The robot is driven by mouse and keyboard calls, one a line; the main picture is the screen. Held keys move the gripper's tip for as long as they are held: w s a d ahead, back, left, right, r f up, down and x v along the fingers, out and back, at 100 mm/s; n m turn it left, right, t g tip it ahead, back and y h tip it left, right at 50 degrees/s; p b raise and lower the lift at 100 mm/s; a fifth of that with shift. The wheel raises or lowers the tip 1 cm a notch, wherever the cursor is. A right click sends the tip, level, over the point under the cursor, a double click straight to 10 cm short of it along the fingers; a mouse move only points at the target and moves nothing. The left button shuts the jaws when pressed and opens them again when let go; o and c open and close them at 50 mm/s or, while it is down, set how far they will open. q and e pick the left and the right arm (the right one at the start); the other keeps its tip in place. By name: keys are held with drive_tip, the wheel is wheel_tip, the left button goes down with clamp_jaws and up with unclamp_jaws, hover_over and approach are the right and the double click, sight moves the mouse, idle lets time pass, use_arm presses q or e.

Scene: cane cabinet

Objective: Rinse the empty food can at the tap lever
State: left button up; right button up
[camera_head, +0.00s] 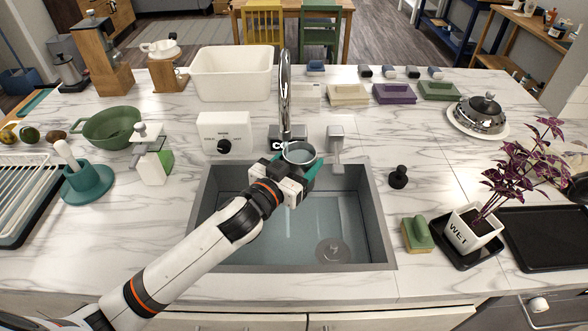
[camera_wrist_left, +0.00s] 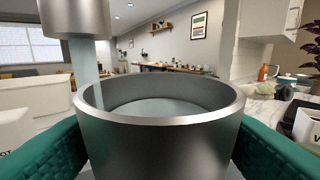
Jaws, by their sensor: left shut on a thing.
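The metal food can (camera_head: 299,152) is upright over the far part of the sink, close to the tap (camera_head: 284,95). My left gripper (camera_head: 293,168) is shut on it, with teal fingers on both sides. In the left wrist view the can (camera_wrist_left: 160,140) has an open top with a bluish, water-like surface inside. A pale blue stream (camera_wrist_left: 86,58) falls from the tap spout (camera_wrist_left: 75,15) at the can's left side. I cannot tell whether all of it enters the can. The grey tap lever (camera_head: 336,145) stands right of the can. My right gripper is not in view.
The grey sink (camera_head: 378,225) has a drain (camera_head: 332,250) and bluish water at its bottom. A white box with a dial (camera_head: 222,135) stands behind left. A black stopper (camera_head: 398,177), a sponge (camera_head: 417,233) and a potted plant (camera_head: 473,230) stand on the right.

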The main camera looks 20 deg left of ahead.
use_arm(q)
drive_tip(key=s+d, duration=0.2)
drive_tip(key=s, duration=0.5)
drive_tip(key=shift+s, duration=0.2)
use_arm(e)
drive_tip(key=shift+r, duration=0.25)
use_arm(q)
drive_tip(key=shift+r, duration=0.1)
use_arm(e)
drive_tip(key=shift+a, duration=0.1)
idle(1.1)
